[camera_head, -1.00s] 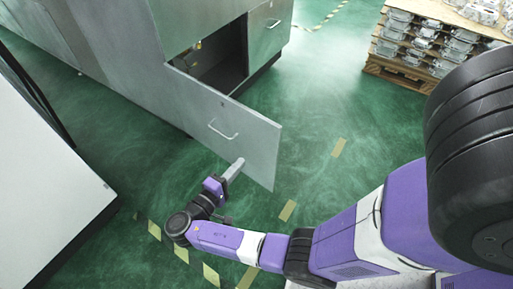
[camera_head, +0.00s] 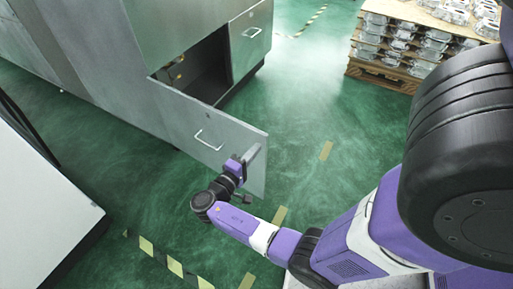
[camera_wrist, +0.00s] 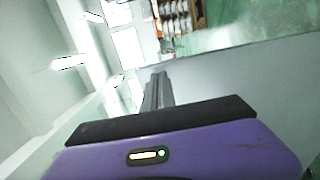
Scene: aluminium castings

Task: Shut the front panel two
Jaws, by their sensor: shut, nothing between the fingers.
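The front panel (camera_head: 225,133) is a grey metal door with a bar handle (camera_head: 209,140), standing wide open from the grey cabinet (camera_head: 120,75). The dark opening (camera_head: 199,72) shows behind it. My gripper (camera_head: 252,152) is shut and empty, at the outer face of the panel near its free edge. In the wrist view my gripper (camera_wrist: 157,85) points along a pale flat surface, likely the panel (camera_wrist: 230,75). I cannot tell whether the fingertips touch it.
A second panel with a handle (camera_head: 250,32) is closed right of the opening. A pallet stacked with castings (camera_head: 405,45) stands at the back right. A white block-like unit (camera_head: 40,200) is at the left. Green floor with yellow tape marks (camera_head: 326,150) is clear between.

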